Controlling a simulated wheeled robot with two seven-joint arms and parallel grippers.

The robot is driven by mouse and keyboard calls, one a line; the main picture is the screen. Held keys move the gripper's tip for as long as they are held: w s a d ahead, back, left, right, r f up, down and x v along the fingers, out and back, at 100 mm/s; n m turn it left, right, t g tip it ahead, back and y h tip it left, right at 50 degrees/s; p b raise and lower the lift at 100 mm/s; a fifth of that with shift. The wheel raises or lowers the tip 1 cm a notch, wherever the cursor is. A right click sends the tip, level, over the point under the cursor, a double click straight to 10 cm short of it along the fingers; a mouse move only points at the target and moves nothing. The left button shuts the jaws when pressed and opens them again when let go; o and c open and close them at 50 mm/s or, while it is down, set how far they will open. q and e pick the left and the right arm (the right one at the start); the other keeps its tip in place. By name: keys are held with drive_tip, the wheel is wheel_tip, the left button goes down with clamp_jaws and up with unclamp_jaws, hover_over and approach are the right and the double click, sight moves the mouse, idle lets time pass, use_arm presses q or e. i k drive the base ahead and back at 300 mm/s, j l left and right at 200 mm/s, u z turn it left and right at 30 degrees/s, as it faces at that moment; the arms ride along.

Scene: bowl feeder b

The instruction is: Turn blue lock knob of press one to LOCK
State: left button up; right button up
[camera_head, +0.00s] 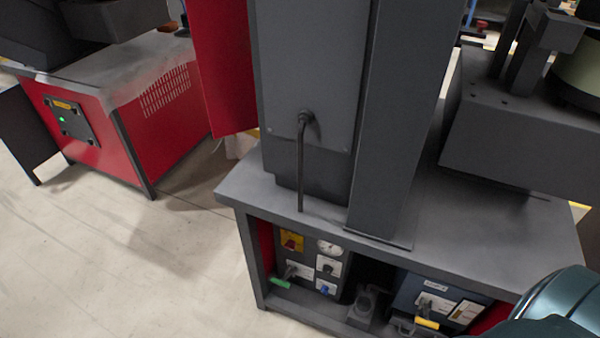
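A small blue knob (324,289) sits on a white plate low on a dark control panel (313,264) under the grey bench. Its lettering and pointer are too small to read, so I cannot tell its position. Above it are a black knob (328,267) on a white plate and a round gauge (329,247). A red switch on a yellow plate (291,241) is at the panel's upper left. No label shows which machine is press one. Neither gripper is in view; only a rounded teal part of my arm shows at the bottom right.
The grey bench top (470,235) overhangs the panel. A blue-grey unit (436,297) stands to the right in the same bay, with a dark fitting (363,304) between. A red cabinet (150,120) stands at the left. The pale floor (130,260) at lower left is clear.

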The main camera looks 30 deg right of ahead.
sight(324, 289)
drive_tip(key=z, duration=1.1)
